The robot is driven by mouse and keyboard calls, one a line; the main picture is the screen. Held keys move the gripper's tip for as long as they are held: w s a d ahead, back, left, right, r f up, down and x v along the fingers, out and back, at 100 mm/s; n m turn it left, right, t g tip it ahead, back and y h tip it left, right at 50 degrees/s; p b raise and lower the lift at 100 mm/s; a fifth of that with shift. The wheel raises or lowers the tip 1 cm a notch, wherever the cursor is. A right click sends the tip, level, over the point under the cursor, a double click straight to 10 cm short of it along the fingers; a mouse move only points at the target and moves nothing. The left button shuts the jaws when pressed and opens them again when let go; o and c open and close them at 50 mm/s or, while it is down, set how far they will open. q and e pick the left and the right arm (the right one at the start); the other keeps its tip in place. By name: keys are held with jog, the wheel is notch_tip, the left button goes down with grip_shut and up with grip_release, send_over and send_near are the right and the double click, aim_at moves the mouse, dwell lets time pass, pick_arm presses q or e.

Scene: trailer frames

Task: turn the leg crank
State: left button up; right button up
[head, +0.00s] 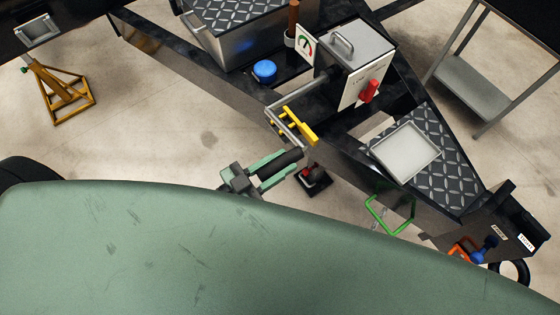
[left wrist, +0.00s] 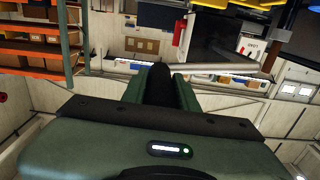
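The leg crank has a bent grey metal arm (head: 288,119) that comes from a dark shaft at the grey box (head: 357,60) and ends in a black grip (head: 281,163). My left gripper (head: 270,167) has its green fingers on both sides of this grip, close against it. In the left wrist view the black grip (left wrist: 159,82) sits between the fingers, and the grey bar (left wrist: 222,68) runs off to the right. A yellow bracket (head: 299,126) is beside the crank arm. My right gripper is not in view.
The black trailer frame carries a lidded box with a red handle (head: 370,91), a gauge (head: 305,43), a blue cap (head: 264,71) and a grey tray (head: 405,152). A green loop (head: 390,211) is to the right. A yellow stand (head: 61,92) is on the open floor at left.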

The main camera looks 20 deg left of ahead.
pick_arm(q)
grip_shut()
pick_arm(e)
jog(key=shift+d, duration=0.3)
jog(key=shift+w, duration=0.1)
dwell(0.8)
pick_arm(q)
jog(key=shift+f+m+b, duration=0.5)
jog(key=shift+f+b, duration=0.1)
jog(key=shift+f, duration=0.15)
jog(key=w+a+f+m+b, duration=0.2)
jog(key=a+f+m+b, duration=0.1)
jog(key=f+m+b, duration=0.4)
jog(key=w+a+f+m+b, duration=0.3)
jog(key=f+m+b, duration=0.3)
jog(key=f+b, duration=0.15)
jog(key=w+a+f+m+b, duration=0.2)
jog(key=w+a+m+b, duration=0.1)
jog(key=w+a+m, duration=0.1)
jog(key=shift+w+a+f, duration=0.2)
jog(key=shift+w+a, duration=0.25)
jog(key=shift+a, duration=0.9)
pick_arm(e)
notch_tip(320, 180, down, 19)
